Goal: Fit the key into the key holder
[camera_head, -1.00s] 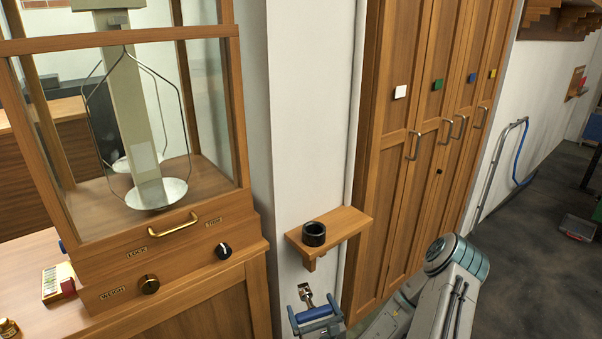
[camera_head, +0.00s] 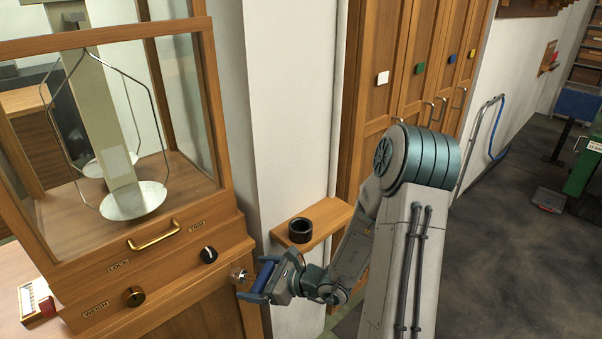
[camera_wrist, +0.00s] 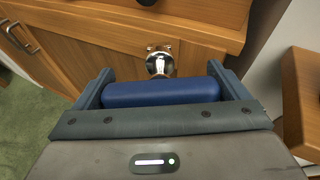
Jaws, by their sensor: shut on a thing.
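The key has a thick blue bar as its handle (camera_wrist: 162,92) and a shiny silver end (camera_wrist: 158,62). My gripper (camera_wrist: 163,88) is shut on the two ends of the blue bar, and the silver end points away from the wrist. In the head view my gripper (camera_head: 258,280) holds the key, with its silver end (camera_head: 240,275) in front of the wooden cabinet, below the black knob. A black open-topped ring or cup (camera_head: 301,230) stands on a small wooden wall shelf (camera_head: 330,222). It may be the key holder; I cannot tell. The key is apart from it, lower and to its left.
Tall wooden lockers (camera_head: 400,90) stand behind my arm. Open floor (camera_head: 510,240) lies right.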

